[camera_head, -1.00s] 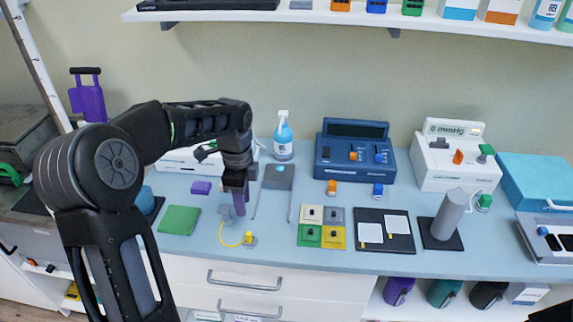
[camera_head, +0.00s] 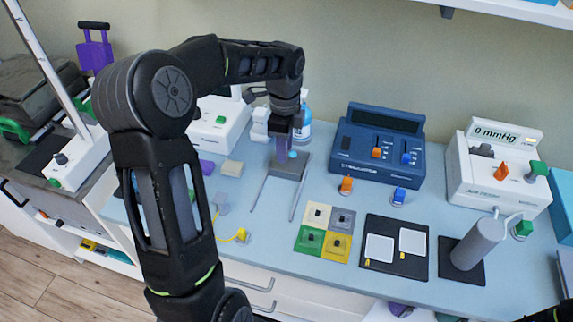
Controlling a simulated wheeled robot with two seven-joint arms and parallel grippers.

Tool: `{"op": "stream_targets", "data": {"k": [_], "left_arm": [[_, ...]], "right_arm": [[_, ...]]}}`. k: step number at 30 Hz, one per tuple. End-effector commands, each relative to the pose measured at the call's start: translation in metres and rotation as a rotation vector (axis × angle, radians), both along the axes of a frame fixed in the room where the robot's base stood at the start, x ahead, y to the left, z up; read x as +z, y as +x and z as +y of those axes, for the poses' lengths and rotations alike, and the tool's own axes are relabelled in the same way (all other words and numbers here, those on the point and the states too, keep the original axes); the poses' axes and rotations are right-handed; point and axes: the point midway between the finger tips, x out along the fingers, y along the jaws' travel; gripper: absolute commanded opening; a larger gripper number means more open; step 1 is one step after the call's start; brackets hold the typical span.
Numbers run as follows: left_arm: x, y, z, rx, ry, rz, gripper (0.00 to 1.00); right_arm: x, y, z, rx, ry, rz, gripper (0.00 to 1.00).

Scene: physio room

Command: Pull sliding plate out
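The sliding plate (camera_head: 289,169) is a dark grey plate with a small light-blue knob (camera_head: 293,155), lying at the back of two thin metal rails (camera_head: 261,192) on the blue-grey counter. The arm hides part of the plate's rear edge. At the bottom right corner only a dark piece of my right arm shows.
A blue console (camera_head: 378,148) stands right of the plate, with an orange knob (camera_head: 346,185) in front. A spray bottle (camera_head: 303,128) stands behind. Coloured square tiles (camera_head: 310,242) lie front right. The counter between the rails is clear.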

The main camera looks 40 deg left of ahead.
Motion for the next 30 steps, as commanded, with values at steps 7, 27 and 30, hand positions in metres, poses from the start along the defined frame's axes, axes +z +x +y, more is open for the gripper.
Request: {"op": "stream_targets", "data": {"k": [7,27,30], "left_arm": [[-0.020,-0.001,0.000,0.001,-0.001,0.004,0.33],[-0.078,0.000,0.000,0.000,0.000,0.000,0.33],[-0.078,0.000,0.000,0.000,0.000,0.000,0.29]], "right_arm": [[0.004,0.000,0.000,-0.001,-0.001,0.001,0.36],[0.012,-0.001,-0.001,-0.002,-0.004,0.005,0.36],[0.012,-0.001,-0.001,-0.002,-0.004,0.005,0.36]]}}
